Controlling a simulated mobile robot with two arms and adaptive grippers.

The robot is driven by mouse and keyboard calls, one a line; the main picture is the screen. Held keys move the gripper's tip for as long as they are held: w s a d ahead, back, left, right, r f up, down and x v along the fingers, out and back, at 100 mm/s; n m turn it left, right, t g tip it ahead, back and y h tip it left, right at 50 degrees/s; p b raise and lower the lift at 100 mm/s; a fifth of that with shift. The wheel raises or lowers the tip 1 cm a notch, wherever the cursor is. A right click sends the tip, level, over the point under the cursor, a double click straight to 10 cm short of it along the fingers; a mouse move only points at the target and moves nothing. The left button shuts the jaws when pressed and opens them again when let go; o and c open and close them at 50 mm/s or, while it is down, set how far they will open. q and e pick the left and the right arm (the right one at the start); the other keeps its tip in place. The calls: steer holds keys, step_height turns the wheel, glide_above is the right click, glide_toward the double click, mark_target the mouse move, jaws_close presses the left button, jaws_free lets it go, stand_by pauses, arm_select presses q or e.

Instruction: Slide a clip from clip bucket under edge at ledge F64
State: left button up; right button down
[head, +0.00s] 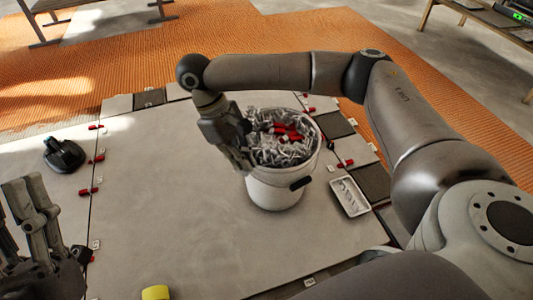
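The clip bucket (274,190) is a white pail full of grey clips with some red pieces (287,131) on top. It stands on the large grey tile (180,215). My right gripper (243,165) points down at the bucket's left rim, over or just inside it; the arm and fingers hide part of the clips. I cannot tell whether its fingers are open or hold a clip. My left gripper (28,215) is at the lower left, its fingers pointing up and apart, with nothing seen between them. I cannot make out a label for ledge F64.
Red wedges with clips (90,191) line the tile's left seam, and more (346,164) lie along the right. A black suction cup (63,154) sits at left. A white tray (349,197) lies right of the bucket. A yellow object (155,293) is at the front. Mid-tile is clear.

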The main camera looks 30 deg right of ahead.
steer(key=d+f+n+t+y, duration=0.1)
steer(key=d+f+n+t, duration=0.3)
steer(key=n, duration=1.1)
steer(key=w+d+f+n+t+y, duration=0.1)
steer(key=d+f+n+t, duration=0.3)
steer(key=d+n, duration=0.5)
steer(key=shift+w+f+n+t+y, duration=0.3)
steer(key=shift+n+y, duration=0.1)
steer(key=shift+n, duration=3.4)
